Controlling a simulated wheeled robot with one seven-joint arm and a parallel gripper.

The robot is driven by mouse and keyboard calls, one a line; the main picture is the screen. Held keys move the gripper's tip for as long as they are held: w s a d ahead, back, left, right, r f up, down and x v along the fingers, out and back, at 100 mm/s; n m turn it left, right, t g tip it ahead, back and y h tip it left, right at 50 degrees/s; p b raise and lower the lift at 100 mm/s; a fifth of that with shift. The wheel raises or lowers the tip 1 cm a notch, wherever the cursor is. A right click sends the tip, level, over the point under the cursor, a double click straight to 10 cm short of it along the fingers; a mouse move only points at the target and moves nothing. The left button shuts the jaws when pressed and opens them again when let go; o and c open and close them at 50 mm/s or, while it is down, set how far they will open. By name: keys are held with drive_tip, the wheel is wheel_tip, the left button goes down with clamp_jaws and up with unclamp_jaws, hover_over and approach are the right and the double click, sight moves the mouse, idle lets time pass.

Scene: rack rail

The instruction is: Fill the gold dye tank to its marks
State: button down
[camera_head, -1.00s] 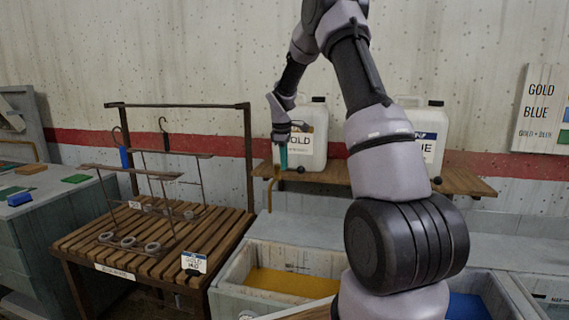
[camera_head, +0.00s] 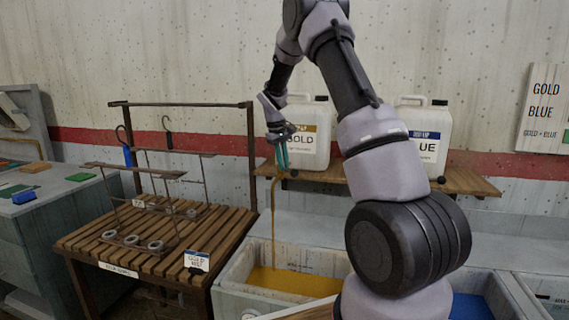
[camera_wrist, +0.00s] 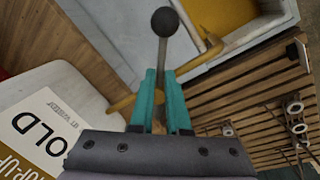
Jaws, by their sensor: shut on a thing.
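The white gold jug (camera_head: 312,150) stands on the wooden shelf with its label facing me. My gripper (camera_head: 282,156) is in front of it, its teal fingers shut on the tap lever. In the wrist view the grey lever (camera_wrist: 162,62) with its black ball end stands between the fingertips (camera_wrist: 161,88), beside the brass tap (camera_wrist: 196,62). A thin gold stream (camera_head: 273,225) falls from the tap into the gold tank (camera_head: 232,272). Gold dye (camera_head: 290,281) covers the bottom of the tank. I cannot make out the fill marks.
The blue jug (camera_head: 427,135) stands right on the same shelf (camera_head: 470,184). The blue tank's dye (camera_head: 468,306) shows behind my arm. A slatted table (camera_head: 215,226) with wire racks is at left. A colour sign (camera_head: 543,105) hangs on the wall.

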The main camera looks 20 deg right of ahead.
drive_tip(key=shift+a+m, duration=0.1)
drive_tip(key=shift+m, duration=0.2)
drive_tip(key=c, duration=0.9)
unclamp_jaws()
drive_tip(key=shift+r, duration=0.1)
drive_tip(key=r, duration=0.3)
drive_tip(key=a+r, duration=0.1)
drive_tip(key=r, duration=0.3)
drive_tip(key=a+r, duration=0.1)
drive_tip(key=r, duration=0.2)
drive_tip(key=shift+s+r, duration=0.2)
drive_tip(key=shift+r, duration=0.05)
